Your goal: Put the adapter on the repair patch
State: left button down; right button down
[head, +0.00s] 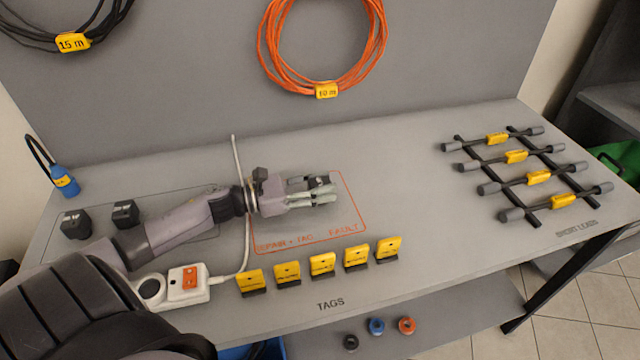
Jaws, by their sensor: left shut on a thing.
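The repair patch (345,222) is an orange outlined area on the grey bench, lettered about repair, tag and fault. My left gripper (326,190) is over the patch with its fingers pointing right. It is shut on a small dark thing, the adapter (319,181), mostly hidden by the fingers. I cannot tell whether the adapter touches the bench. Two similar black adapters, one (75,225) at the far left and one (125,213) beside it, stand in a thin outlined area. My right gripper is not in view.
Several yellow tags (322,264) stand in a row in front of the patch. A white socket strip (185,285) with its cable lies left of them. Short leads (540,179) lie on black rails at right. The bench between patch and leads is clear.

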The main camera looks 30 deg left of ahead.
pick_arm(q)
jog(key=c, duration=1.1)
grip_release()
jog(key=shift+o, duration=0.2)
jog(key=shift+s+a, duration=0.1)
jog(key=p+v, duration=0.2)
jog(key=v, duration=0.9)
jog(key=shift+s+a, duration=0.25)
jog(key=shift+s, duration=0.05)
